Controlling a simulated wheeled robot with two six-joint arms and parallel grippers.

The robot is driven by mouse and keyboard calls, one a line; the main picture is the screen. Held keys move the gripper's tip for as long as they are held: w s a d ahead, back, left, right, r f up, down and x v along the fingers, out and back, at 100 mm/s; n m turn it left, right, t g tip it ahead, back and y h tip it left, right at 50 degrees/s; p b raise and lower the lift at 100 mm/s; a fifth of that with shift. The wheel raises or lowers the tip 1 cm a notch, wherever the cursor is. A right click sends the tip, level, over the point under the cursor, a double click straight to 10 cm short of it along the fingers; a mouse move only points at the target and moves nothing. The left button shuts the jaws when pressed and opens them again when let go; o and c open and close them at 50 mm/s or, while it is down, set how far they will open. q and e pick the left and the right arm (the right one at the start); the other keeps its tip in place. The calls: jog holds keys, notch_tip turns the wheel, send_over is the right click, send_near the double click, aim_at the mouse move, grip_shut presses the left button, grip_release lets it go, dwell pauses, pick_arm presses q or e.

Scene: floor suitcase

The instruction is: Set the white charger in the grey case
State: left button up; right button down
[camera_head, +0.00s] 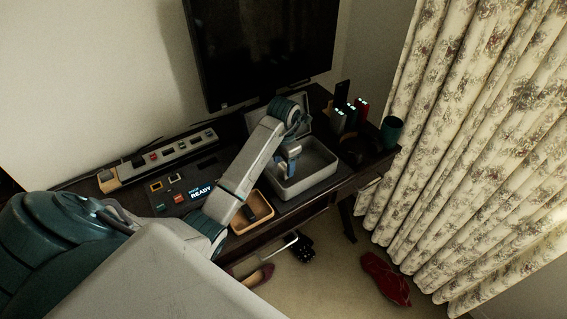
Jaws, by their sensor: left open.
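The grey case (322,180) stands open on the dark desk, with its lid raised at the back. My left arm reaches across the desk from the left. My left gripper (288,164) is open and points down over the left part of the case. The wrist and fingers cover part of the case's inside. The visible part of the case floor looks bare. I cannot pick out the white charger with certainty; it may be hidden behind my arm or gripper. My right gripper is not in view.
A tan tray (238,228) with a dark item sits left of the case. A dark panel reading READY (190,190) and a long rack (160,157) lie further left. Several upright lit devices (349,114) and a teal cup (391,132) stand right. A monitor (262,45) rises behind.

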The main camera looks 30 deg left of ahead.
aim_at(284, 166)
pick_arm(q)
notch_tip(284, 166, up, 3)
jog(key=shift+r+p, duration=0.15)
jog(key=shift+p, duration=0.25)
notch_tip(284, 166, up, 8)
jog(key=p, duration=0.8)
